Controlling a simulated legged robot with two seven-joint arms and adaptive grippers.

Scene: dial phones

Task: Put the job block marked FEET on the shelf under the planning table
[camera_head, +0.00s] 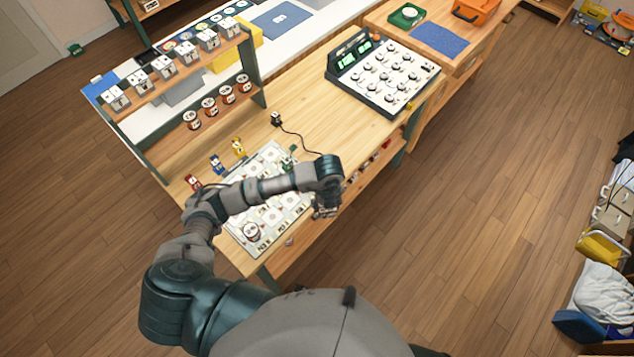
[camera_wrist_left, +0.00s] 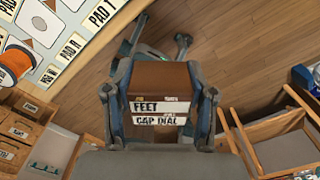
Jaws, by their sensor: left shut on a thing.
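My left gripper (camera_head: 326,208) is just past the front edge of the wooden table (camera_head: 310,105), beside the board of marked pads (camera_head: 271,212). In the left wrist view the gripper (camera_wrist_left: 160,90) is shut on a brown block (camera_wrist_left: 160,76). The block carries white labels that read FEET and CAP DIAL, and a finger stands on either side of it. In the head view the arm and gripper hide the block. The space under the table is mostly hidden by the tabletop. My right gripper is not in view.
A control box with knobs (camera_head: 383,76) stands at the table's far right. A rack with small boxes and spools (camera_head: 187,75) stands at the left. In the left wrist view, wooden trays (camera_wrist_left: 22,128) lie at lower left and another (camera_wrist_left: 280,148) at lower right.

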